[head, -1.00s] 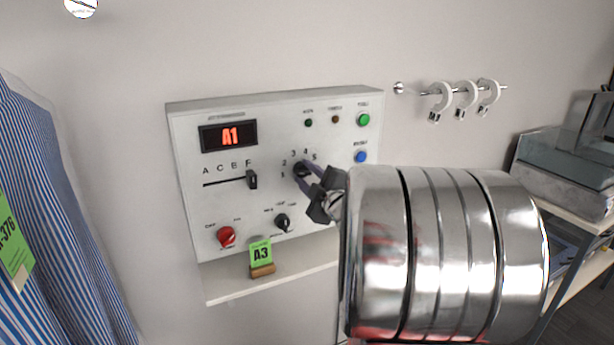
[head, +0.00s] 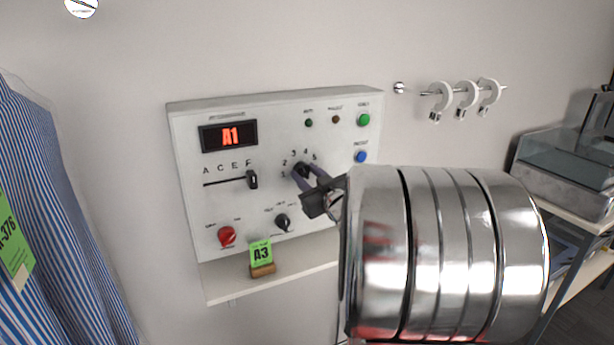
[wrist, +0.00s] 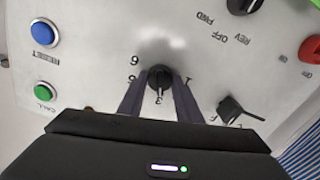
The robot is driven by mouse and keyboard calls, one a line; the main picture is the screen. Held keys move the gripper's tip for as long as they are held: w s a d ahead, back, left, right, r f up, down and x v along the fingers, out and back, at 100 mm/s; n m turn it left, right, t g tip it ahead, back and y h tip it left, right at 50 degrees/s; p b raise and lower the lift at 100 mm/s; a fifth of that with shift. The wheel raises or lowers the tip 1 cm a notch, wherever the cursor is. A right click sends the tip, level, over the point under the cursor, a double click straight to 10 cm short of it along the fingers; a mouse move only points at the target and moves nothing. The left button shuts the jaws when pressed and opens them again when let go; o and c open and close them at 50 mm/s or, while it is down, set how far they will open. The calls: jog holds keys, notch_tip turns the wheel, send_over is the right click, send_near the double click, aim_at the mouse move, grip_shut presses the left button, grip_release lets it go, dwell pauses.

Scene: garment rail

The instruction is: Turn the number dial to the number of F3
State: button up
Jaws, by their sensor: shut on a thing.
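The number dial (head: 303,170) is a small black knob on the white control panel (head: 188,160), with numbers printed around it. In the wrist view, the dial (wrist: 160,76) has its white mark pointing towards the printed 3. My gripper (head: 307,173) is shut on the dial, one finger on each side; the fingers also show in the wrist view (wrist: 160,88). The red display (head: 229,136) reads A1. A green card (head: 260,253) on the ledge below reads A3. The letter slider (head: 252,180) stands at the right end, under F.
A red knob (head: 227,236) and a black selector (head: 282,222) sit lower on the panel. A green button (head: 363,119) and a blue button (head: 360,157) are at its right. Striped shirts (head: 50,190) hang at the left. White rings hang on a rail (head: 465,91) at the right.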

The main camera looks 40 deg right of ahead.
jog(key=shift+f+m, duration=0.35)
jog(key=shift+m, duration=0.15)
jog(key=o, duration=1)
jog(key=shift+r, duration=0.2)
jog(key=shift+o, duration=0.2)
jog(key=shift+s, duration=0.1)
jog(key=v, duration=1.3)
jog(key=shift+s+a, duration=0.2)
jog(key=shift+s, duration=0.1)
jog(key=shift+w, duration=0.1)
